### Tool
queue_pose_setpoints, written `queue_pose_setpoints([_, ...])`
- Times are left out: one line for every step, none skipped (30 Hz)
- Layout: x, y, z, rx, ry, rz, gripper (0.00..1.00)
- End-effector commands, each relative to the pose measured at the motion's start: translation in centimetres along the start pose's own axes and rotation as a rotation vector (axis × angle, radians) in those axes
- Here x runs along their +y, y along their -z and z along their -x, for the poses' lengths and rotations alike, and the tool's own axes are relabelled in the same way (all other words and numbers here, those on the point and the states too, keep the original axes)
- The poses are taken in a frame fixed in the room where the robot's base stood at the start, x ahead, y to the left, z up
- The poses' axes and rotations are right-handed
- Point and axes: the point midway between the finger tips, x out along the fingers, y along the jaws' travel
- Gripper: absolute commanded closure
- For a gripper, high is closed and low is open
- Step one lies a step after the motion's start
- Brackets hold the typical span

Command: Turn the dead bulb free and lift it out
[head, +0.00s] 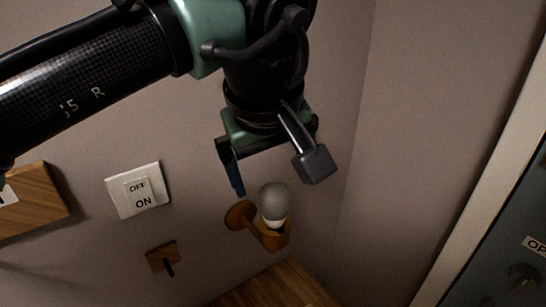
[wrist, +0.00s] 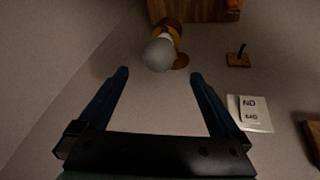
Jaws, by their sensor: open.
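The dead bulb (head: 273,201) is grey and dull and sits upright in an orange-brown wall lamp holder (head: 272,239). My gripper (head: 238,190) hangs just above the bulb in the head view, with its jaws apart and nothing between them. In the wrist view the bulb (wrist: 160,55) shows ahead of the open fingertips (wrist: 160,74), roughly midway between them and apart from both. The holder (wrist: 168,30) lies behind the bulb, and the bulb's base is partly hidden there.
A white OFF/ON switch (head: 138,189) is on the wall to the left. A small wooden hook plate (head: 164,257) is below it. A wooden surface (head: 275,286) lies under the lamp. A dark panel with a knob (head: 522,278) stands at the right.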

Motion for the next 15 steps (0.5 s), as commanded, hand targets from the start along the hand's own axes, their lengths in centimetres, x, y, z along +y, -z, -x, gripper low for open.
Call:
queue_pose_setpoints([0.0,0.0,-0.8,-0.002,0.002,0.0,0.0])
queue_pose_setpoints([0.0,0.1,-1.4,-0.002,0.001,0.0,0.0])
queue_pose_setpoints([0.0,0.0,-2.2,-0.002,0.001,-0.001,0.0])
queue_pose_setpoints([0.0,0.0,-2.8,-0.002,0.001,-0.001,0.0])
queue_pose_setpoints([0.1,0.0,-3.4,-0.002,0.001,-0.001,0.0])
queue_pose_setpoints([0.1,0.1,-4.2,-0.001,0.001,-0.002,0.0])
queue_pose_setpoints([0.1,0.0,-4.7,-0.001,0.001,-0.002,0.0])
queue_pose_setpoints([0.1,0.0,-5.3,-0.001,0.0,-0.002,0.0])
queue_pose_setpoints([0.1,0.1,-6.1,-0.001,0.0,-0.002,0.0])
queue_pose_setpoints([0.1,0.1,-6.6,0.0,0.0,-0.001,0.0])
queue_pose_setpoints([0.1,0.1,-7.1,0.0,0.0,-0.001,0.0])
queue_pose_setpoints([0.1,0.1,-7.8,-0.001,0.0,-0.001,0.0])
queue_pose_setpoints([0.1,0.0,-8.2,0.0,-0.001,-0.002,0.0])
queue_pose_setpoints([0.1,0.0,-8.6,0.0,-0.001,-0.002,0.0])
queue_pose_setpoints([0.1,0.1,-9.1,0.001,-0.002,-0.002,0.0])
